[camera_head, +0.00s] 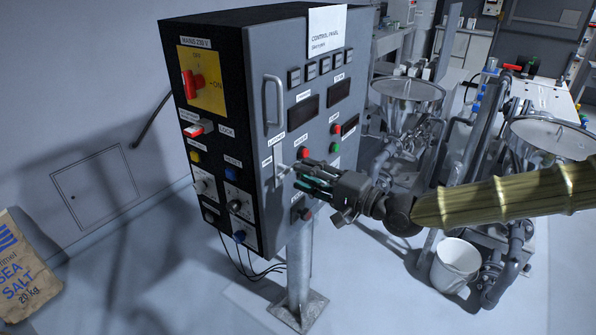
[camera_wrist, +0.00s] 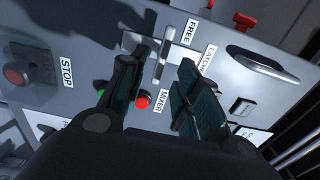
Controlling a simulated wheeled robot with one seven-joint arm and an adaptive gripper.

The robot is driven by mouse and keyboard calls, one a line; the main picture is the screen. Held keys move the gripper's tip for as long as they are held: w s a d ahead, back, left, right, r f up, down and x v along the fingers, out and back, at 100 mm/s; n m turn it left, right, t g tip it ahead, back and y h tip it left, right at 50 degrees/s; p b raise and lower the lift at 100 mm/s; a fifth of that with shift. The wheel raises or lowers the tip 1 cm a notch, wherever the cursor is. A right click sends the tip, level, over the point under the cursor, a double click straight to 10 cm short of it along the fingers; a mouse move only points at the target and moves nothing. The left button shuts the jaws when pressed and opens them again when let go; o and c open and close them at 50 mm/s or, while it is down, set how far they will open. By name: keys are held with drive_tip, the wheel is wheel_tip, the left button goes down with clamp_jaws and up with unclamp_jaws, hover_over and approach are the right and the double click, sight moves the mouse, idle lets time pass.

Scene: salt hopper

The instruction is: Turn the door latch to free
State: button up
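The door latch is a small pale lever on a light plate (camera_head: 279,166) on the grey cabinet door. In the wrist view the metal lever (camera_wrist: 161,65) stands across its plate, between the FREE label (camera_wrist: 192,31) and the red and green buttons. The LATCHED label (camera_wrist: 208,62) is to its right. My gripper (camera_head: 298,176) is at the door front, with its fingers pointing at the latch. In the wrist view my gripper (camera_wrist: 157,72) is open, one finger on each side of the lever, with visible gaps. I cannot tell the exact depth of the fingertips relative to the lever.
A long door handle (camera_head: 272,101) is above the latch; it also shows in the wrist view (camera_wrist: 263,63). Buttons and displays crowd the door. The red mains switch (camera_head: 194,84) is on the side face. Hoppers (camera_head: 408,90) and a white bucket (camera_head: 456,264) stand to the right.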

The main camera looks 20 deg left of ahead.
drive_tip(key=v, duration=0.6)
drive_tip(key=shift+s+d, duration=0.15)
drive_tip(key=shift+d, duration=0.25)
drive_tip(key=s+d+f+g+h, duration=0.15)
drive_tip(key=s+f, duration=0.35)
drive_tip(key=f, duration=0.6)
drive_tip(key=s+d+f+h, duration=0.25)
drive_tip(key=s+f, duration=0.25)
drive_tip(key=f, duration=0.6)
drive_tip(key=s+d+f+g+h, duration=0.1)
drive_tip(key=s+f+h, duration=0.3)
drive_tip(key=f, duration=0.8)
drive_tip(key=s+d+f+n+g+h, duration=0.1)
drive_tip(key=s+d+f+h, duration=0.2)
drive_tip(key=s+d, duration=0.3)
drive_tip(key=s+d+f+n+g+h, duration=0.1)
drive_tip(key=s+d+f+h, duration=0.2)
drive_tip(key=s+d+f, duration=0.3)
drive_tip(key=s+d+f+n+g+h, duration=0.1)
drive_tip(key=s+d+f+h, duration=0.2)
drive_tip(key=d, duration=1.1)
drive_tip(key=s+f, duration=0.2)
drive_tip(key=s, duration=0.2)
drive_tip(key=shift+n+g, duration=0.35)
drive_tip(key=shift+n, duration=0.05)
drive_tip(key=shift+s+f, duration=0.1)
